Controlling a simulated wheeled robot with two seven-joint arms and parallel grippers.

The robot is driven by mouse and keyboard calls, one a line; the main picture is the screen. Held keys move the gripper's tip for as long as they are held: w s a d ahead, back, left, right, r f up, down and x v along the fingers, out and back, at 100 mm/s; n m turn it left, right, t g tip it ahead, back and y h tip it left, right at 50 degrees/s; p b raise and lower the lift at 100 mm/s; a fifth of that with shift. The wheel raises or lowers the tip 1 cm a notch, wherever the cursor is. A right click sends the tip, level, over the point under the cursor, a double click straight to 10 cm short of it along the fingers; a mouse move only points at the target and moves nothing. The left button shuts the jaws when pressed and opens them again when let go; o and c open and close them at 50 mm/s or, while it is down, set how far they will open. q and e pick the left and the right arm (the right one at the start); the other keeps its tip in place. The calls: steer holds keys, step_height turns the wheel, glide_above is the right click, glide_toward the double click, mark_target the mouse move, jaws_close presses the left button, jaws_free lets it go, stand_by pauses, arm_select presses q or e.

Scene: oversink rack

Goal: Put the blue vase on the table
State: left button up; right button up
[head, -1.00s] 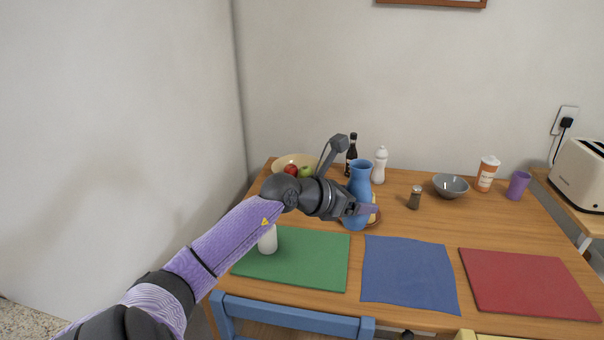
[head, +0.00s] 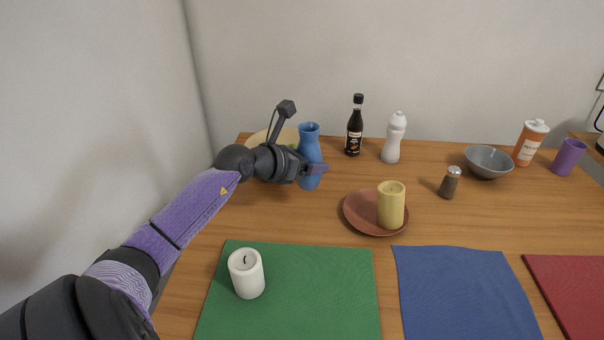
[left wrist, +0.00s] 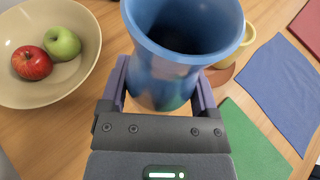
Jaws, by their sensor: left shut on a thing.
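The blue vase (head: 309,145) is upright at the back left of the wooden table (head: 290,213). My left gripper (head: 316,170) is shut on it, with a finger on either side in the left wrist view (left wrist: 160,95). In that view I look down into the open mouth of the vase (left wrist: 185,25). The head view does not clearly show whether the vase's base touches the table. My right gripper is not in view.
A bowl (left wrist: 85,75) with a red and a green apple lies left of the vase. A brown plate (head: 360,215) with a yellow candle (head: 391,204) is to its right. A dark bottle (head: 355,126) and white bottle (head: 394,138) stand behind. A white candle (head: 246,273) is on the green mat (head: 310,285).

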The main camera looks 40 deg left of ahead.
arm_select(q)
steer(key=f+b, duration=0.2)
steer(key=f, duration=0.2)
steer(key=f+b, duration=0.2)
steer(key=f, duration=0.3)
steer(key=shift+s+d+f+b, duration=0.1)
steer(key=shift+d+f+b, duration=0.1)
steer(key=shift+b, duration=0.1)
steer(key=shift+r, duration=0.3)
steer(key=o, duration=1.3)
steer(key=shift+f, duration=0.15)
steer(key=shift+c, duration=0.2)
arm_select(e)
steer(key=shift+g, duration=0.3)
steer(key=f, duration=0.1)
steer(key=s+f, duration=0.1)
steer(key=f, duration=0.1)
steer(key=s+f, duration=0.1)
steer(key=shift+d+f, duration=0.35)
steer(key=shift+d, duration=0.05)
